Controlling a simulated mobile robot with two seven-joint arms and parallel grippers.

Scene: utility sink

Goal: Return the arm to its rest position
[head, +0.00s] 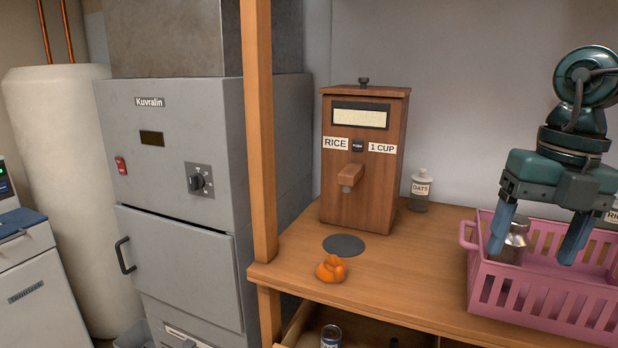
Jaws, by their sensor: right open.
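My right gripper (538,238) is at the right of the head view, pointing down over the pink basket (553,289). Its two blue fingers are spread apart with nothing held between them. A metal jar (511,243) stands in the basket behind the fingers, partly covered by the left one. I cannot tell whether the fingers touch the basket. My left gripper is not in view.
A wooden rice dispenser (364,160) stands on the wooden shelf (417,270), with an oats bottle (421,190) beside it. An orange crumpled item (331,269) lies near the front edge by a dark disc (344,245). A wooden post (258,130) rises at the shelf's left.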

